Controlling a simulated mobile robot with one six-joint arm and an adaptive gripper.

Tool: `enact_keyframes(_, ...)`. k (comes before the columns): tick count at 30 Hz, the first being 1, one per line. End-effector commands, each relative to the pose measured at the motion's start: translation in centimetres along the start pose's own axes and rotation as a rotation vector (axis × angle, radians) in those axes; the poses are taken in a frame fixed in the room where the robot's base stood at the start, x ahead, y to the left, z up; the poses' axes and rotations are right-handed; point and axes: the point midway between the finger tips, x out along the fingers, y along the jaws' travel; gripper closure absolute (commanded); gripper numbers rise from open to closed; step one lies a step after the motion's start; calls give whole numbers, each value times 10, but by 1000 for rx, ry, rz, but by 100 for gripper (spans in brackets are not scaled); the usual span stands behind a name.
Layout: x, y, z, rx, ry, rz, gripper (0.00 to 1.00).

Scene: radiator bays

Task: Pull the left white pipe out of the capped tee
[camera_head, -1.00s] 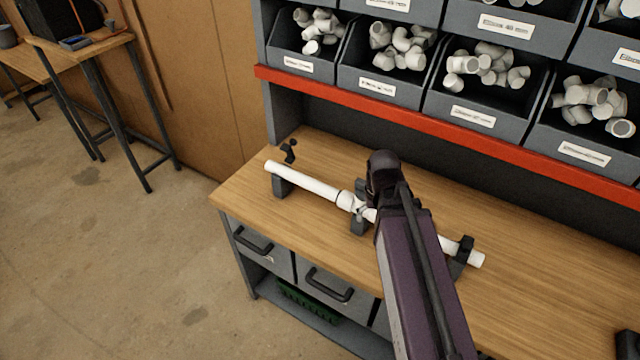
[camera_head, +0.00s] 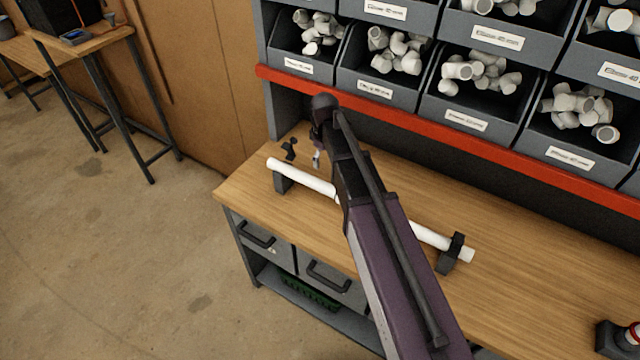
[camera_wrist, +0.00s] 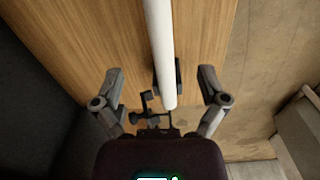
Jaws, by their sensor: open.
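The left white pipe (camera_head: 305,178) lies along the bench, its free end at the far left over a dark support (camera_head: 283,184). It also shows in the wrist view (camera_wrist: 160,45), running down from the top and ending between my fingers. My gripper (camera_wrist: 161,75) is open, one finger on each side of the pipe near its free end; I cannot tell the height gap or any contact. In the head view only a bit of my gripper (camera_head: 317,160) shows behind the pipe. The capped tee is hidden behind my arm. The right white pipe (camera_head: 428,236) emerges right of my arm.
A dark holder (camera_head: 452,254) grips the right pipe. A small black clamp-like part (camera_head: 289,149) stands behind the left pipe's end, close to my fingers (camera_wrist: 147,105). A red-edged shelf (camera_head: 400,105) with bins of white fittings stands behind. The bench front is clear.

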Motion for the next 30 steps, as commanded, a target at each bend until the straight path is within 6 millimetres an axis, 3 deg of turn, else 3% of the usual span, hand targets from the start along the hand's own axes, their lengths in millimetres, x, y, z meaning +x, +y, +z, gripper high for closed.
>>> enact_keyframes(1, -1, 2, -10, -30, -2, -2, 7)
enact_keyframes(5, -1, 1, -17, -71, -4, -3, 7)
enact_keyframes(20, 2, 0, -17, -74, -3, -3, 7)
enact_keyframes(30, 20, -1, -17, -74, -3, -3, 7)
